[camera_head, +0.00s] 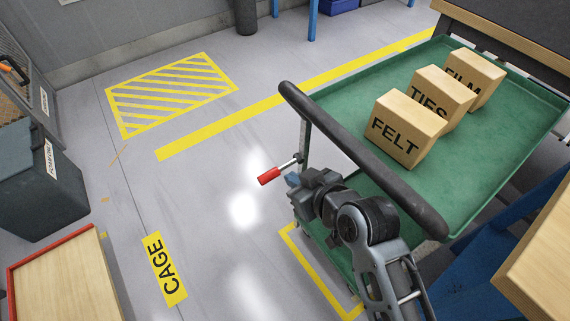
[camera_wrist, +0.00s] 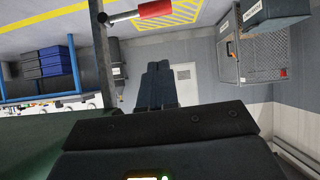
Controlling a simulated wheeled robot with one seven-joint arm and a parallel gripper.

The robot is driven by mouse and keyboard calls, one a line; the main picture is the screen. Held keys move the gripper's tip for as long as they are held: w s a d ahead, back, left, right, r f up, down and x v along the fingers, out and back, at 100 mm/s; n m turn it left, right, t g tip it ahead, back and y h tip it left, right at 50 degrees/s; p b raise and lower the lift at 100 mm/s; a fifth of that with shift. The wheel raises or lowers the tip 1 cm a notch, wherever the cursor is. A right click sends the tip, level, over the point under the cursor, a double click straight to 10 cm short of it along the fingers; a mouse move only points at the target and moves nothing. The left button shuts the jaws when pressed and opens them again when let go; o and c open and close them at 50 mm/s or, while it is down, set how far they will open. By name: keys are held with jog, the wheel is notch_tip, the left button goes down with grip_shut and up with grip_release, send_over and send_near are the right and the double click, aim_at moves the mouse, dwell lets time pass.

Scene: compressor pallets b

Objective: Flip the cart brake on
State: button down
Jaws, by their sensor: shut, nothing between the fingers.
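The cart (camera_head: 480,170) has a green tray and a black push bar (camera_head: 360,158). The brake lever (camera_head: 269,176) has a red grip on a short steel rod that juts left from the upright under the bar. Its red grip also shows at the top of the wrist view (camera_wrist: 157,8). My gripper (camera_head: 292,180) is just below and right of the red grip, beside the cart's near-left end. In the wrist view its dark fingers (camera_wrist: 158,72) are together and empty, pointing just below the red grip. I cannot tell whether they touch the lever.
Boxes marked FELT (camera_head: 405,128), TIES (camera_head: 442,95) and FILM (camera_head: 474,75) stand on the tray. A wooden table edge (camera_head: 545,250) is at lower right. A red-rimmed wooden surface (camera_head: 60,285) and dark bin (camera_head: 45,195) are at left. Floor left of the lever is clear.

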jog(key=shift+w, duration=0.1)
jog(key=shift+w+f, duration=0.1)
jog(key=b, duration=0.1)
send_over(274, 176)
jog(key=s, duration=0.3)
notch_tip(274, 176, down, 6)
jog(key=r, duration=0.1)
jog(key=shift+w+f+b, duration=0.2)
jog(key=shift+w+f, duration=0.1)
jog(key=shift+f, duration=0.8)
jog(key=shift+w+f+b, duration=0.15)
jog(key=shift+w+f, duration=0.1)
jog(key=shift+f, duration=0.8)
jog(key=shift+f, duration=0.1)
